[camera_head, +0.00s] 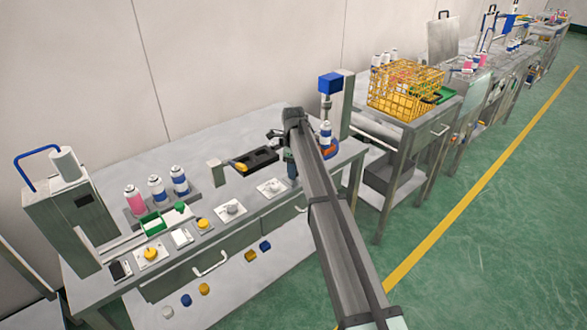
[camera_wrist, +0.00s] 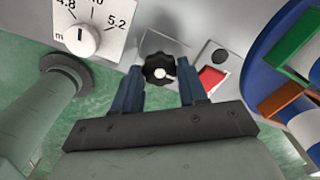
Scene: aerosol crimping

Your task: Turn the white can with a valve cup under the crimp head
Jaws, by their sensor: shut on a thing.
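My gripper (camera_wrist: 158,82) has its two blue fingers on either side of a black lobed knob (camera_wrist: 158,68) with a pale centre, and it is shut on that knob. In the head view my gripper (camera_head: 291,166) is low at the bench's right part, partly covered by my arm. A white can with blue bands (camera_head: 326,134) stands upright below the blue crimp head (camera_head: 330,83). A blue round plate (camera_wrist: 262,62) with green and orange blocks fills the right of the wrist view, with blue and white can parts beside it. The valve cup cannot be made out.
A dial marked 4.8 and 5.2 (camera_wrist: 84,38) is left of the knob; a red switch (camera_wrist: 212,78) is close to its right. A yellow basket (camera_head: 405,88) is on the bench beyond.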

